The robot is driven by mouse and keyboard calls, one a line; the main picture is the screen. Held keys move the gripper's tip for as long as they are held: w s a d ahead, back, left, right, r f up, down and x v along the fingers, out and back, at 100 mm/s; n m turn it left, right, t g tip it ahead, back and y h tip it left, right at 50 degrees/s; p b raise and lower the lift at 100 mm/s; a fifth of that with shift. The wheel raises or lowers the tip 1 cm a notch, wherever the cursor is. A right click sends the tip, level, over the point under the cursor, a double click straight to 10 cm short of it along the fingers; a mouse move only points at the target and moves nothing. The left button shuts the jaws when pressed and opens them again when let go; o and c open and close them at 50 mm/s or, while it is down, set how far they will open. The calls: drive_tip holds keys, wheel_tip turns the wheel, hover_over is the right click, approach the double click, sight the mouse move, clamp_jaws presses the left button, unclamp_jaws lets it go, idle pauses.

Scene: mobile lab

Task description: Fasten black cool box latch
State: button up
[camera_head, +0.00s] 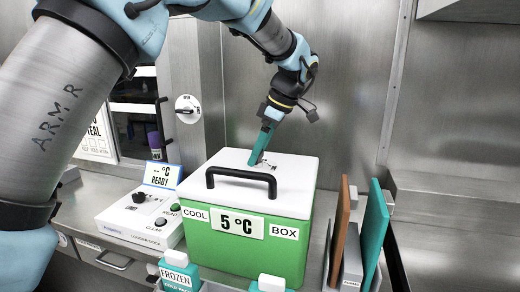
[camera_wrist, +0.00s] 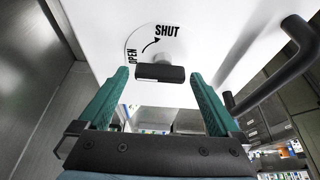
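The green cool box (camera_head: 243,250) stands on the counter with its white lid (camera_head: 296,185) down and a black carry handle (camera_head: 240,174) on top. In the wrist view the black latch (camera_wrist: 160,73) is a short bar on a round dial on the lid. The dial reads OPEN at its left and SHUT at its top, with a curved arrow from OPEN towards SHUT. The bar lies crosswise in that view, nearer OPEN. My gripper (camera_wrist: 160,76) is open, one green finger each side of the bar with small gaps. In the head view my gripper (camera_head: 258,157) hides the latch.
The lid handle (camera_wrist: 275,68) is close to the right of my fingers in the wrist view. A white dock unit (camera_head: 130,215) with buttons is left of the box. Upright brown (camera_head: 340,230) and teal (camera_head: 374,230) panels stand to its right. FROZEN-labelled packs (camera_head: 178,273) are in front.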

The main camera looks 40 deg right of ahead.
drive_tip(key=c, duration=1.2)
drive_tip(key=shift+o, duration=0.2)
drive_tip(key=shift+m+b, duration=0.3)
drive_tip(key=shift+b, duration=0.05)
drive_tip(key=m+h+b, duration=0.1)
drive_tip(key=m+b, duration=0.2)
drive_tip(key=shift+s+a+f+m+t+h, duration=0.1)
drive_tip(key=shift+f+m+t+h, duration=0.05)
drive_tip(key=shift+m+t+h, duration=0.2)
drive_tip(key=m+h+b, duration=0.2)
drive_tip(key=m, duration=0.3)
drive_tip(key=shift+a+b, duration=0.1)
drive_tip(key=shift+b, duration=0.2)
drive_tip(key=m+h, duration=0.1)
drive_tip(key=m, duration=0.1)
drive_tip(key=m+g, duration=0.1)
drive_tip(key=m, duration=0.2)
drive_tip(key=shift+a+r+h, duration=0.1)
drive_tip(key=shift+r+h, duration=0.1)
drive_tip(key=shift+h, duration=0.15)
drive_tip(key=shift+m+g+h+p, duration=0.45)
drive_tip(key=shift+m+h, duration=0.05)
drive_tip(key=shift+m, duration=1.35)
drive_tip(key=shift+s, duration=0.1)
